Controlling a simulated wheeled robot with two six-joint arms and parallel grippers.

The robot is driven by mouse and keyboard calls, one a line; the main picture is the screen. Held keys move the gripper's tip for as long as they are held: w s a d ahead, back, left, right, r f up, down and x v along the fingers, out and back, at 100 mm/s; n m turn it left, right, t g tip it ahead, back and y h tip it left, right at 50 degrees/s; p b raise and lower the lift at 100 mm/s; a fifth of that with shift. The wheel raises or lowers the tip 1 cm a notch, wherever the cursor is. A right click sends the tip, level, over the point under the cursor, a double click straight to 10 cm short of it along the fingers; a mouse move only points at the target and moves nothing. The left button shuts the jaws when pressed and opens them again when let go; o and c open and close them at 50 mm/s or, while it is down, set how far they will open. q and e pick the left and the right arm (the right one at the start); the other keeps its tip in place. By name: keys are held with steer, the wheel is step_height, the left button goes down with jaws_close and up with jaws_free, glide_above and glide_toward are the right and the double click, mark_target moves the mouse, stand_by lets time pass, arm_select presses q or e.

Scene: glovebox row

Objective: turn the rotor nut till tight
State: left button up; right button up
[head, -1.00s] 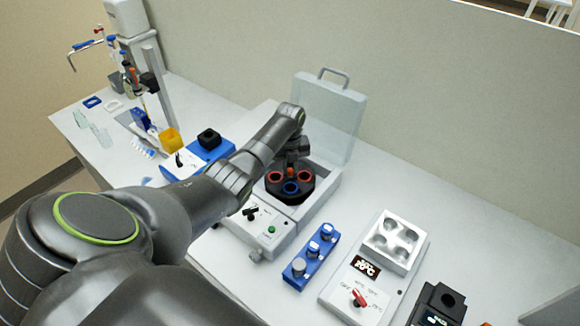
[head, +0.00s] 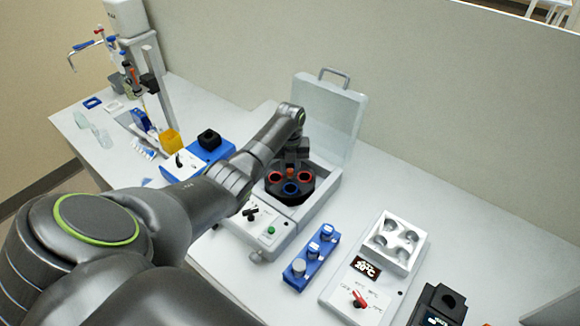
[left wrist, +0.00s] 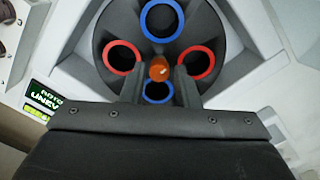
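The rotor nut (left wrist: 160,70) is a small orange knob with a pale mark, at the centre of the dark rotor (left wrist: 122,28). In the head view the nut (head: 291,172) shows just below my left gripper (head: 291,163). The rotor has red-ringed and blue-ringed holes. In the left wrist view my left gripper (left wrist: 160,76) points at the rotor, its two fingers apart on either side of the nut. Gaps show between nut and fingers, so it looks open. I cannot tell how deep the fingertips reach. My right gripper is not in view.
The centrifuge lid (head: 330,115) stands open behind the rotor. A partly hidden display (left wrist: 46,104) glows green. A blue tube rack (head: 311,258) and a white heating block unit (head: 362,290) stand to the right. A blue device (head: 198,158) is to the left.

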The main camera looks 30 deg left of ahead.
arm_select(q)
steer(key=shift+o, duration=1.1)
step_height(320, 180, up, 10)
steer(key=b, duration=0.3)
step_height(320, 180, up, 7)
steer(key=p, duration=0.4)
glide_above(290, 170)
steer(key=shift+r, duration=0.2)
steer(key=shift+f+b, duration=0.1)
steer(key=shift+b, duration=0.2)
